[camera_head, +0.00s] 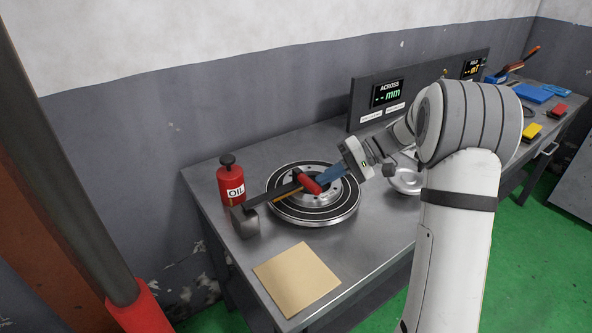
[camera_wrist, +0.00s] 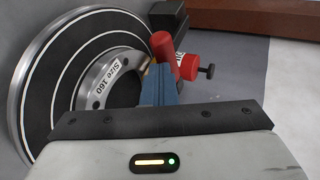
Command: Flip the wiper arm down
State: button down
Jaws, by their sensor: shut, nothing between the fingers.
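The wiper arm (camera_head: 276,193) is a dark bar with a yellowish strip along its lower edge. It runs from a dark grey post (camera_head: 246,222) at the left, low across a round black-ringed disc (camera_head: 327,216); I cannot tell whether it touches the disc. Its red handle (camera_head: 308,183) is at the free end and also shows in the wrist view (camera_wrist: 163,47). My gripper (camera_head: 321,178) has blue fingers, shut and empty, with the tips right beside the handle. In the wrist view the fingers (camera_wrist: 159,72) partly cover the handle's lower end. Contact is unclear.
A red oil can (camera_head: 232,184) stands left of the disc, near the post. A tan sheet (camera_head: 297,279) lies on the bench's front left. A metal bowl (camera_head: 405,181) sits right of the disc. A display panel (camera_head: 360,97) stands behind.

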jog(key=r, duration=0.1)
jog(key=r+p, duration=0.1)
jog(key=r, duration=0.1)
jog(key=shift+w+d+r, duration=0.15)
jog(key=shift+d, duration=0.25)
jog(key=f+v, duration=0.1)
jog(key=v, duration=0.9)
jog(key=shift+d+t+b, duration=0.3)
jog(key=shift+b, duration=0.1)
